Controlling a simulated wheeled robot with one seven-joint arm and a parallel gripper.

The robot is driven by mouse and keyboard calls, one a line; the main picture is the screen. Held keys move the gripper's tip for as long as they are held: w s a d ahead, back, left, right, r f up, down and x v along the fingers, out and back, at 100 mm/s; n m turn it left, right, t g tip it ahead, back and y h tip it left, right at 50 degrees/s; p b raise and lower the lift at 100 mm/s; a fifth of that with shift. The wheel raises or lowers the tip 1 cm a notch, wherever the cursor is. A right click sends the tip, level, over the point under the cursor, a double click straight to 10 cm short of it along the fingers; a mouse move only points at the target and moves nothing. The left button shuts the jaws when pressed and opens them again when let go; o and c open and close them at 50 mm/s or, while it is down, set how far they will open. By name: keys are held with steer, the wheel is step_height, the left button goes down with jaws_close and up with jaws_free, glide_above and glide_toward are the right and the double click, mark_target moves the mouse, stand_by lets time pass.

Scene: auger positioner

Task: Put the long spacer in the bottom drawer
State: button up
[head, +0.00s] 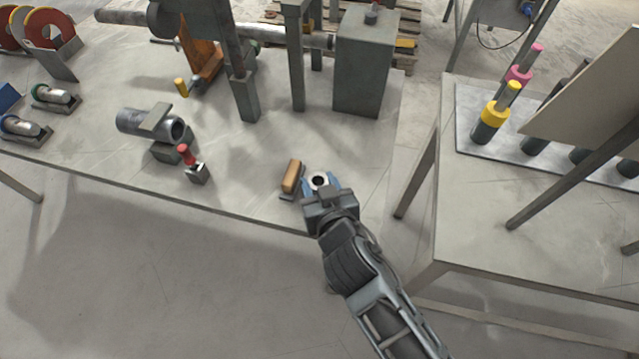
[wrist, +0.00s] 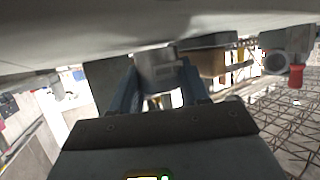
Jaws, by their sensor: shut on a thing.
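My gripper (head: 320,186) is at the front edge of the large grey table (head: 250,195). Its blue-grey fingers are closed around a short-looking metal cylinder with a dark round hole, which appears to be the long spacer (head: 319,179). I see its open end from above, so its length is hidden in the head view. In the wrist view the grey spacer (wrist: 155,66) shows between the two fingers (wrist: 158,88). I cannot tell whether it touches the table. I cannot make out the bottom drawer in either view.
A red-topped block (head: 194,167) and a pipe on a stand (head: 150,124) are farther left. A grey box-shaped column (head: 362,66) stands behind. A second table (head: 530,235) with several coloured-collared posts is at right.

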steer(key=shift+f, duration=0.15)
steer(key=shift+f, duration=0.15)
steer(key=o, duration=1)
steer(key=shift+o, duration=0.2)
steer(key=shift+r, duration=0.25)
steer(key=b+v, duration=0.1)
steer(key=v, duration=1.1)
steer(key=shift+b, duration=0.3)
steer(key=shift+f, duration=0.1)
